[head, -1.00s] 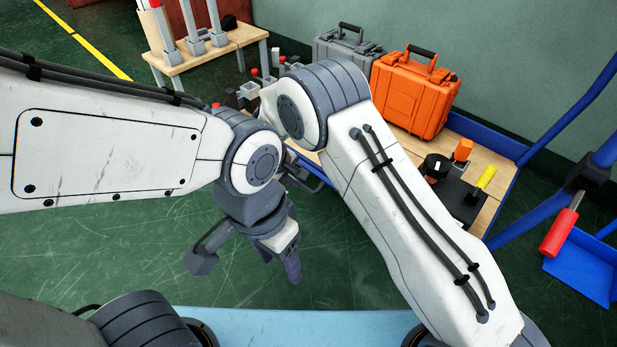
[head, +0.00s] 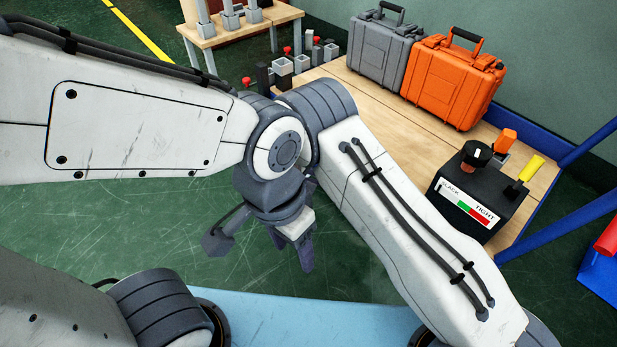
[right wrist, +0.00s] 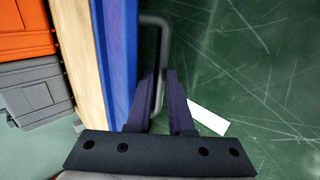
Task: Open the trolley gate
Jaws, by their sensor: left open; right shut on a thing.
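In the right wrist view, my right gripper (right wrist: 162,102) is shut on a dark grey bar handle (right wrist: 154,20). The handle runs alongside a blue edge (right wrist: 117,50) of the trolley, with the wooden deck (right wrist: 78,35) just beyond it. I cannot tell from this view whether that blue edge is the gate itself. In the head view the trolley deck (head: 375,98) lies behind my right arm, which hides the right gripper and the handle. My left gripper (head: 303,252) is open and empty, pointing down over the green floor in front of the trolley.
A grey case (head: 383,55) and an orange case (head: 452,82) stand on the deck. A black box (head: 475,205) marked SLACK and TIGHT sits near its right end. Small grey fixtures (head: 283,68) are at the back left, near a wooden table (head: 245,24). Bare floor lies left.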

